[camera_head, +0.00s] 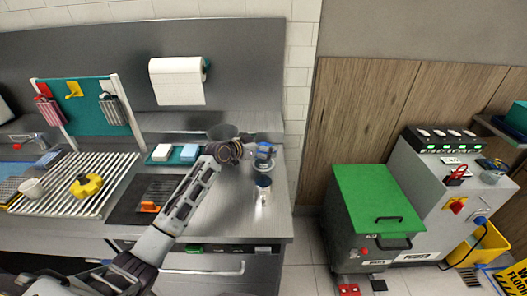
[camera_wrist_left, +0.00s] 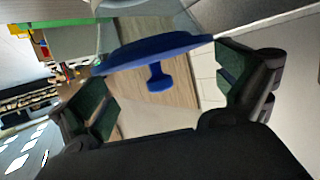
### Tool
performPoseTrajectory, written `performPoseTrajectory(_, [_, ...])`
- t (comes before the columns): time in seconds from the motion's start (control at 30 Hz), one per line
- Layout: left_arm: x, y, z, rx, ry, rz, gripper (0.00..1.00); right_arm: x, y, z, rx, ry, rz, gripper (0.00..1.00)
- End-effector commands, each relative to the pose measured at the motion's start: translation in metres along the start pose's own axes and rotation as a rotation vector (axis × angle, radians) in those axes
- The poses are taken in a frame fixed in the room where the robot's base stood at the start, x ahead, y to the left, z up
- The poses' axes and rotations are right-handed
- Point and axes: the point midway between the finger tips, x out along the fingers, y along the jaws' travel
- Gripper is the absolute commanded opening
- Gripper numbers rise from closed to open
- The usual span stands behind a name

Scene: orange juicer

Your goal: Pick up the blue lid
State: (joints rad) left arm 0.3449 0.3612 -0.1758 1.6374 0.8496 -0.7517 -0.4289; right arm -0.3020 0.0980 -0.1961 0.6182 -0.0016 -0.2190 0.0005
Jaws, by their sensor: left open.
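The blue lid (camera_wrist_left: 155,50) shows in the left wrist view as a wide blue disc seen nearly edge-on, with its knob toward my left gripper. In the head view a dark blue top (camera_head: 263,181), which looks like the lid, sits on a shiny container (camera_head: 262,197) near the counter's right end. My left gripper (camera_head: 264,158) is just above it. In the left wrist view the two dark green finger pads (camera_wrist_left: 168,90) are spread wide with the knob in the gap between them. The gripper is empty, and I see no contact with the knob. My right gripper is not in view.
A dark bowl-like item (camera_head: 222,131) stands behind the arm. A teal tray (camera_head: 176,155) with two sponges lies left of it. The metal counter ends just right of the container. A green-lidded bin (camera_head: 375,205) and a grey machine (camera_head: 440,185) stand beyond.

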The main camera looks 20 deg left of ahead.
Motion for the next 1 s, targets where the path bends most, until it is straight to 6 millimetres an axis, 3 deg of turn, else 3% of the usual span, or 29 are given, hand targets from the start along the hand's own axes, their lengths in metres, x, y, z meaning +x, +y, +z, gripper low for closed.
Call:
performPoseTrajectory(0.17, [0.000, 0.000, 0.000, 0.000, 0.000, 0.000, 0.99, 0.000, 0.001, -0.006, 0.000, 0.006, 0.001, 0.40])
performPoseTrajectory(0.33, [0.000, 0.000, 0.000, 0.000, 0.000, 0.000, 0.79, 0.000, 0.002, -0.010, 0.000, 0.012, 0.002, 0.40])
performPoseTrajectory(0.77, [-0.001, 0.000, -0.002, 0.001, 0.001, 0.000, 0.79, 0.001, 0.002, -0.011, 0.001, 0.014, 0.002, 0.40])
performPoseTrajectory(1.0, [-0.007, 0.000, -0.020, 0.003, 0.003, 0.000, 0.79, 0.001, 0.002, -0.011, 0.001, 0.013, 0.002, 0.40])
